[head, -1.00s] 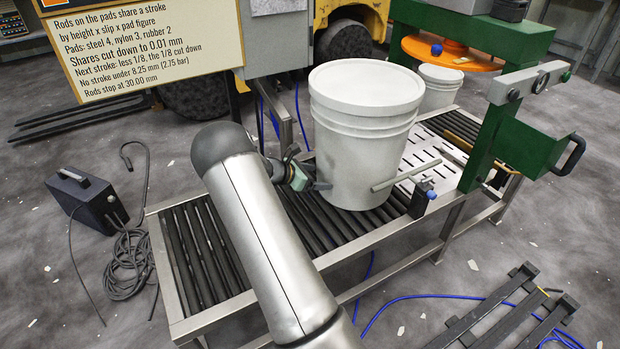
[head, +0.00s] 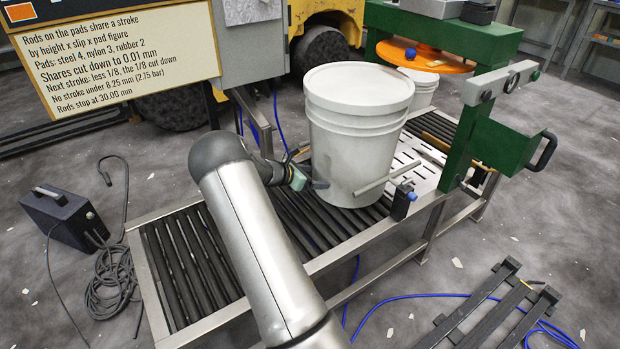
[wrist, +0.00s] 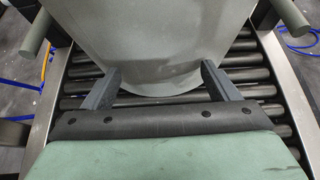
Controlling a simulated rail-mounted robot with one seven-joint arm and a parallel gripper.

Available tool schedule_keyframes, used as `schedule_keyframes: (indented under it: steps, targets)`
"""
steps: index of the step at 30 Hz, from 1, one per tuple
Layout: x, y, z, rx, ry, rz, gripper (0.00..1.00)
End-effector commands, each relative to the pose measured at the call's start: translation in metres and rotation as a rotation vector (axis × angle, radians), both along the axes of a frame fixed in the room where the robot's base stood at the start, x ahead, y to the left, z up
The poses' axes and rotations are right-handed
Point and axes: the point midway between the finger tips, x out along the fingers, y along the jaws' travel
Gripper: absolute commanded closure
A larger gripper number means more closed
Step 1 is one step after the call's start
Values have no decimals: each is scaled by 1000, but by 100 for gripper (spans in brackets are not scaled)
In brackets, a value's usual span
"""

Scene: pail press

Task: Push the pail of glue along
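The large white lidded pail (head: 355,135) stands upright on the roller conveyor (head: 190,265), beside the near guide rod (head: 385,179). My gripper (head: 312,184) is low at the pail's left side. In the wrist view, its two fingers (wrist: 160,78) are spread apart, with the lower wall of the pail (wrist: 155,45) between and ahead of them. A thin gap seems to show between pail and palm; whether the fingers touch the wall I cannot tell. The pail's far side is hidden.
To the right are a slotted metal plate (head: 415,170) and a green press frame (head: 470,135). A smaller white pail (head: 424,92) is behind. Guide rods (wrist: 38,30) flank the pail. A black box (head: 60,215) with cables and a dark rack (head: 490,310) are on the floor.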

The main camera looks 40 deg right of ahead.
Motion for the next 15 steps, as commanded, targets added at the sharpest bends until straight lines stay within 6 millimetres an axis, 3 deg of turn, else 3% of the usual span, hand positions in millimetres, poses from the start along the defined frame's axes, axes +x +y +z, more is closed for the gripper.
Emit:
schedule_keyframes:
  steps: [8, 15]
  targets:
    - [-1, -2, 0, -1, 1, -3, 20]
    - [-4, -19, 1, -3, 0, -5, 20]
